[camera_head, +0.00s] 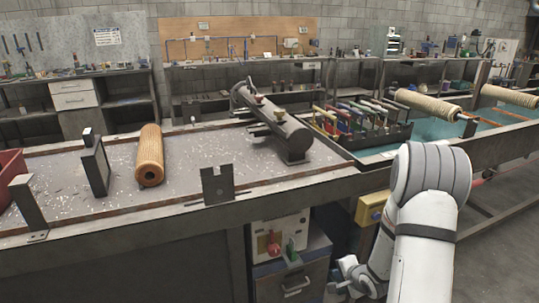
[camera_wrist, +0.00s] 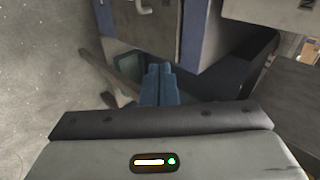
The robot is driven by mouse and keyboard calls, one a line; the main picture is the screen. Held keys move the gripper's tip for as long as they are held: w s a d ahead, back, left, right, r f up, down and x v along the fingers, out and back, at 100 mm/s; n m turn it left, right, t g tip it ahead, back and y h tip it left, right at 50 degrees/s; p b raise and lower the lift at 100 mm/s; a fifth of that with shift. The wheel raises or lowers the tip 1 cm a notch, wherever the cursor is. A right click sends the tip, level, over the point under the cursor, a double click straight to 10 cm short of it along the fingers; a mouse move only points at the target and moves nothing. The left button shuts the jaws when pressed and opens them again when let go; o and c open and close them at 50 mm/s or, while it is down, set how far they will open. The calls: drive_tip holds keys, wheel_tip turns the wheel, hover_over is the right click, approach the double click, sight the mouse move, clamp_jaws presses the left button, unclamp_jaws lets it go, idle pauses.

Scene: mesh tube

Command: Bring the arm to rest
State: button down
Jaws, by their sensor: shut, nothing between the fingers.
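My arm (camera_head: 428,225) is white with dark bands and hangs at the lower right in the head view, in front of the workbench. It is bent, with its lower part reaching down and left below the bench top. My gripper (camera_wrist: 160,70) shows in the wrist view as two blue fingers pressed together, with nothing between them. In the head view I cannot make out the fingers clearly; grey wrist parts show near the bottom edge.
The workbench (camera_head: 110,205) carries an orange mesh tube (camera_head: 149,155), a dark metal cylinder (camera_head: 272,122) and upright brackets. Below it stands a drawer cabinet (camera_head: 293,282), close to my gripper; its handle (camera_wrist: 143,6) shows in the wrist view. Floor (camera_wrist: 45,70) is open at left there.

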drive_tip(key=s+a+r+n+g+h+p, duration=0.1)
drive_tip(key=s+r+n+h+p, duration=0.15)
drive_tip(key=r, duration=0.95)
drive_tip(key=s+r+n+g+h+p, duration=0.15)
drive_tip(key=s+r+n+p, duration=0.25)
drive_tip(key=r, duration=0.7)
drive_tip(key=s+a+r+n+g+p, duration=0.1)
drive_tip(key=s+a+r+n+p, duration=0.2)
drive_tip(key=s+r, duration=0.4)
drive_tip(key=s+a+r+n+g+y+p, duration=0.1)
drive_tip(key=s+a+r+n+g+p, duration=0.1)
drive_tip(key=s+a+r, duration=0.4)
drive_tip(key=s+r+n+p, duration=0.1)
drive_tip(key=s+r+n, duration=0.1)
drive_tip(key=s, duration=0.3)
drive_tip(key=shift+s+r+y, duration=0.15)
drive_tip(key=shift+r+y, duration=0.1)
drive_tip(key=shift+y, duration=0.05)
drive_tip(key=shift+g, duration=0.25)
